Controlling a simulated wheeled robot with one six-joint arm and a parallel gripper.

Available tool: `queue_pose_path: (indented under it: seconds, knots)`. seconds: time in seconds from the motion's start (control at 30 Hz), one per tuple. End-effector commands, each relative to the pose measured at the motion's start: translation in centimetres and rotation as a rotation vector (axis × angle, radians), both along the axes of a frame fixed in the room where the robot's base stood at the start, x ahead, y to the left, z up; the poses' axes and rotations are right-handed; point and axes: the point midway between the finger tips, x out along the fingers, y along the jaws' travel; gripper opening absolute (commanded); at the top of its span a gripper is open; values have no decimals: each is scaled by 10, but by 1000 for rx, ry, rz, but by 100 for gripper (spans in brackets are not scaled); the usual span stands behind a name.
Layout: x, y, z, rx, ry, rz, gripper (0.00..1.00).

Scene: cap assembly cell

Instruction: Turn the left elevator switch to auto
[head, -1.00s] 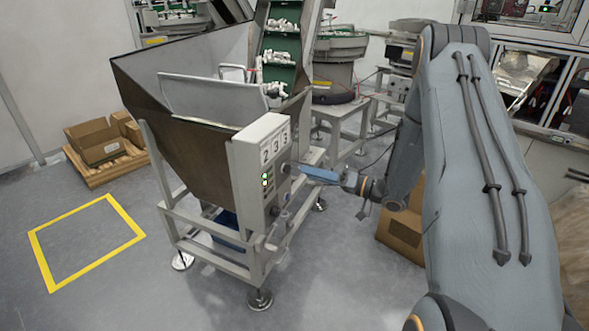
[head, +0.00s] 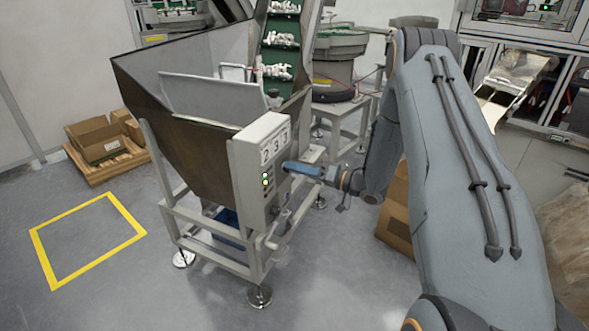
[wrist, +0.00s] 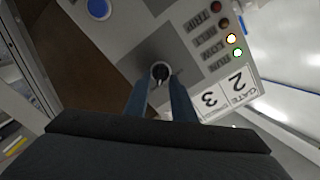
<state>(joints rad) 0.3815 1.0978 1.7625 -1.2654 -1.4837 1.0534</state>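The elevator's control box (head: 243,180) is a pale grey box on the hopper frame, with a number label and lit lamps. In the wrist view its grey panel (wrist: 180,52) faces me, turned in the picture. A round black rotary switch (wrist: 160,71) with a light pointer mark sits on it. My gripper (wrist: 162,84) has its two blue fingers spread apart, one on each side of the switch, at or just short of it. I cannot tell whether they touch it. In the head view my gripper (head: 288,166) is at the box's right face and hides the switch.
A blue button (wrist: 98,9) and several small lamps, including a yellow one (wrist: 231,38) and a green one (wrist: 238,53), share the panel. The brown hopper (head: 185,140) stands behind the box. Cardboard boxes (head: 95,140) lie left. The yellow-marked floor square (head: 48,270) is empty.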

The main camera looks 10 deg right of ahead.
Motion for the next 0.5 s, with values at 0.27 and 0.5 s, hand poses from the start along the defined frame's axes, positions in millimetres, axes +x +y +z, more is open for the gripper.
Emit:
queue_pose_path:
  seconds: [0.27, 0.5]
  knots:
    - [-1, 2, 1, -12, -16, 4, 1]
    - [-2, 0, 2, -83, -103, 1, 1]
